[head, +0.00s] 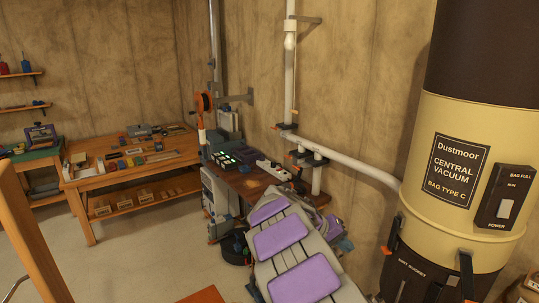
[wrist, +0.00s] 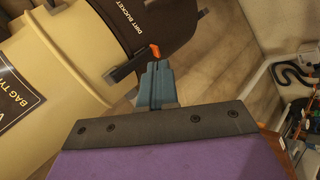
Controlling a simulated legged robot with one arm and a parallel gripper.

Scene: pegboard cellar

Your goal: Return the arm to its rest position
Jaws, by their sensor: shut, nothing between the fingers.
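My gripper (wrist: 157,70) shows in the wrist view as two blue-grey fingers closed together, with nothing between them. Its tips appear in front of the dark bucket of the vacuum, close to an orange-tipped latch (wrist: 155,50); whether they touch cannot be told. My arm (head: 295,250), grey with purple pads, reaches up from the bottom of the head view toward the dark-topped bench (head: 250,188). My gripper cannot be clearly made out in the head view.
The tan and dark central vacuum (head: 415,180) stands close on the right, with a white pipe (head: 358,165) along the wall. A wooden workbench (head: 125,170) with tools stands at back left. Floor (head: 150,250) is clear at left. Cables (wrist: 290,72) lie at right in the wrist view.

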